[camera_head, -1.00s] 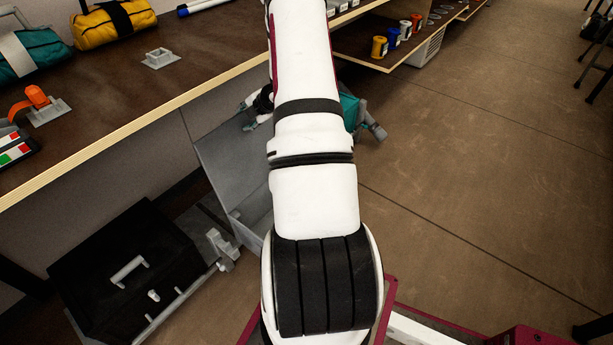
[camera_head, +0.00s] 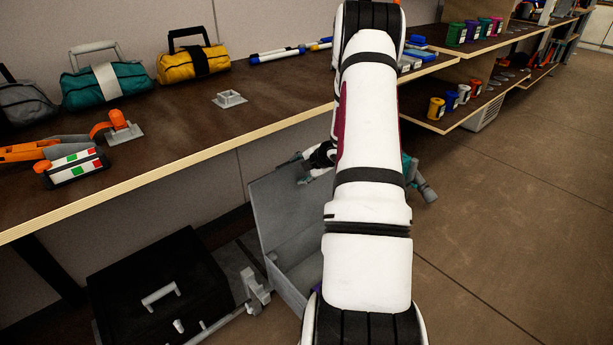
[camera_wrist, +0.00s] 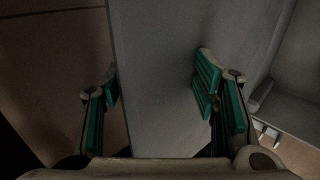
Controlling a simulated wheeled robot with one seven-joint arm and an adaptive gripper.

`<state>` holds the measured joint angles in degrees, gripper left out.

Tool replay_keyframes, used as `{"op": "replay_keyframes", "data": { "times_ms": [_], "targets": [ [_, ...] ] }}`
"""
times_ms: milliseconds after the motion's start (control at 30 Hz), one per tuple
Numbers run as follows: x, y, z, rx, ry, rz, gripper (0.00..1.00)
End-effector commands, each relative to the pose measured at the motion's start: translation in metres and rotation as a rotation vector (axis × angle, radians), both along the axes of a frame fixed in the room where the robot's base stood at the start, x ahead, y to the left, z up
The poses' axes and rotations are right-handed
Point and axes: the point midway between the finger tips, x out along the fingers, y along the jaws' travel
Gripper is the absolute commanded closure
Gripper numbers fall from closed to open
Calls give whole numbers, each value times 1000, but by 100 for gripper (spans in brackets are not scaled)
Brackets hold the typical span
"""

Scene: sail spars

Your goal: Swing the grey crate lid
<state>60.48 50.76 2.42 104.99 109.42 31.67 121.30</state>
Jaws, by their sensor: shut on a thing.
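The grey crate lid (camera_head: 284,212) stands raised and tilted beside the open grey crate (camera_head: 297,283), below the bench in the head view. My forearm covers part of the crate and most of my gripper there. In the wrist view my gripper (camera_wrist: 156,88) has its green-padded fingers on either side of a grey panel, the lid (camera_wrist: 158,60), and is shut on it. The right finger lies against the panel. The left finger is by its other edge. The crate's grey interior (camera_wrist: 285,75) shows at the right.
A black case (camera_head: 160,285) with a light handle stands on the floor left of the crate. The bench (camera_head: 190,125) overhangs this area, with bags on top. A shelf with small jars (camera_head: 437,108) is at upper right. Open floor (camera_head: 510,215) lies to the right.

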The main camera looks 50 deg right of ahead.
Motion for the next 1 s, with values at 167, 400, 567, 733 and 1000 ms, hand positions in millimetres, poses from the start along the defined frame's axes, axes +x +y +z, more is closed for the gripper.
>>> {"op": "replay_keyframes", "data": {
  "times_ms": [167, 400, 567, 733, 1000],
  "targets": [
    [-22, 5, 1, 6, 11, -5, 75],
    [-33, 8, 5, 5, 7, -3, 79],
    [-32, 8, 6, 3, 5, -3, 80],
    [-33, 7, 8, 2, 2, -3, 80],
    [-56, 12, 12, 0, 0, -4, 85]
  ]
}}
